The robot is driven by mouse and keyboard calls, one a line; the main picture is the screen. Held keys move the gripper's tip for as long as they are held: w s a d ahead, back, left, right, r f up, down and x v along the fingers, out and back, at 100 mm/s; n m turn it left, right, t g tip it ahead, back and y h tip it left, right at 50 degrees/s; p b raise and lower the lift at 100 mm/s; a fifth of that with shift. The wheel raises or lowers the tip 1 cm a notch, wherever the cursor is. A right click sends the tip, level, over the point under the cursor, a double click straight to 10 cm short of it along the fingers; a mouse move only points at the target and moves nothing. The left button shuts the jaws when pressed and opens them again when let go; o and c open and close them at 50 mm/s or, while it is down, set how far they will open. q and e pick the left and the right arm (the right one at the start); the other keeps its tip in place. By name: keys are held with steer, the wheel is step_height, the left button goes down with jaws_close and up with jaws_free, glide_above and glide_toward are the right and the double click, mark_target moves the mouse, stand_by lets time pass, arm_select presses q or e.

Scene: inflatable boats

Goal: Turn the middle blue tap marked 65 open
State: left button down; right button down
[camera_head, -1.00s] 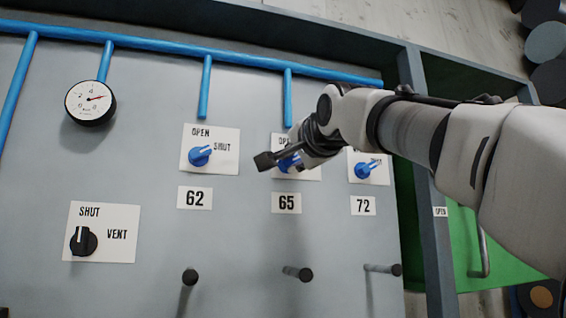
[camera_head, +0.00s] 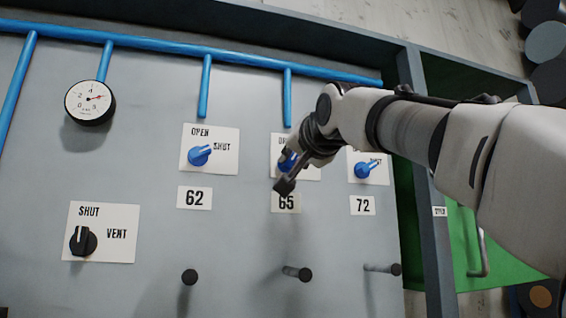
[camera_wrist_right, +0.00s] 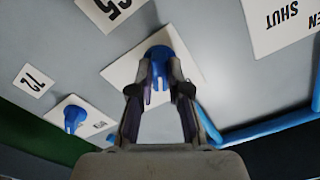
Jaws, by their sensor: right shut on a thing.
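The middle blue tap (camera_head: 285,160) sits above the label 65 (camera_head: 286,202) and is mostly hidden by my right gripper (camera_head: 286,172) in the head view. In the right wrist view the blue tap (camera_wrist_right: 159,55) stands on its white plate (camera_wrist_right: 120,70). My right gripper (camera_wrist_right: 159,92) is shut on its handle, with one finger on each side. The tap's pointer and most of the plate's words are hidden by the gripper. My left gripper is not in view.
Blue tap 62 (camera_head: 199,155) is to the left and blue tap 72 (camera_head: 367,169) to the right, close to my arm. A black vent knob (camera_head: 83,240), a gauge (camera_head: 90,102) and several black pegs (camera_head: 298,273) are on the grey panel.

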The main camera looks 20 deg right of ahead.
steer(key=n, duration=0.6)
steer(key=shift+r, duration=0.2)
steer(key=shift+n, duration=0.3)
steer(key=c, duration=1.1)
jaws_free()
steer(key=shift+w+f, duration=0.2)
steer(key=shift+w, duration=0.15)
steer(key=shift+s, duration=0.2)
